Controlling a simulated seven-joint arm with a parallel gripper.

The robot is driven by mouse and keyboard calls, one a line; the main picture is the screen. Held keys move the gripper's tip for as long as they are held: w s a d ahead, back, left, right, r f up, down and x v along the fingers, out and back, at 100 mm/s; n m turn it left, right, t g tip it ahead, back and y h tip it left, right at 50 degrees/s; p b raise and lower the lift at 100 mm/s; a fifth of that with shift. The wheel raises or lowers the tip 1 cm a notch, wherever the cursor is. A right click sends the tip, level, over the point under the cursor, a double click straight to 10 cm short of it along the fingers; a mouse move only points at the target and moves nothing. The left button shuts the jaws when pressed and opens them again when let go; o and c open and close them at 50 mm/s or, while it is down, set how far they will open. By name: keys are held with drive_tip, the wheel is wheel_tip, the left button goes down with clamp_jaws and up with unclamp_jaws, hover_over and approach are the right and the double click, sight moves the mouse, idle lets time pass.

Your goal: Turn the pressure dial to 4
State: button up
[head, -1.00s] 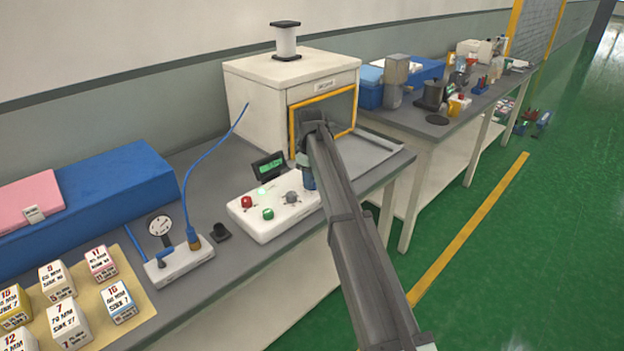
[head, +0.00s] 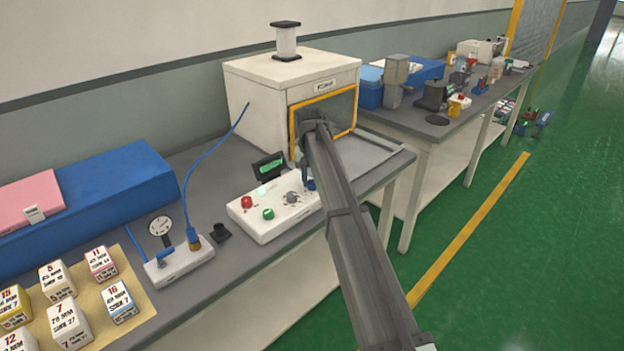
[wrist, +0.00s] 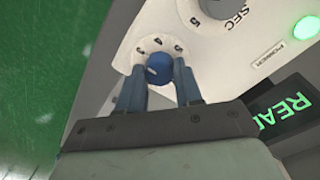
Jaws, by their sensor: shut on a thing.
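The pressure dial shows in the wrist view as a round blue knob (wrist: 158,68) on a white ring with printed numbers, partly cut by the fingers. The digits are small and tilted, and I cannot tell which one the knob points to. My gripper (wrist: 160,78) has its blue fingers on both sides of the knob, shut on it. In the head view my gripper (head: 310,183) is at the right end of the white control box (head: 268,232), and the arm and fingers hide the dial there.
The box also carries a red button (head: 246,202), a green button (head: 268,214) and a grey SEC knob (head: 292,198). A small display (head: 268,167) stands behind it. The white press (head: 255,98) with a yellow-framed opening is behind my wrist. A gauge unit (head: 178,264) stands left.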

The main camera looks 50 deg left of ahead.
sight(312, 181)
drive_tip(key=m, duration=0.5)
drive_tip(key=shift+m, duration=0.3)
drive_tip(key=shift+w+m, duration=0.1)
drive_tip(key=shift+m, duration=2)
drive_tip(key=o, duration=1)
drive_tip(key=shift+o, duration=0.2)
drive_tip(key=shift+r, duration=0.1)
wheel_tip(312, 181, up, 14)
drive_tip(key=shift+a, duration=0.3)
drive_tip(key=shift+d+f, duration=0.1)
drive_tip(key=shift+f, duration=0.15)
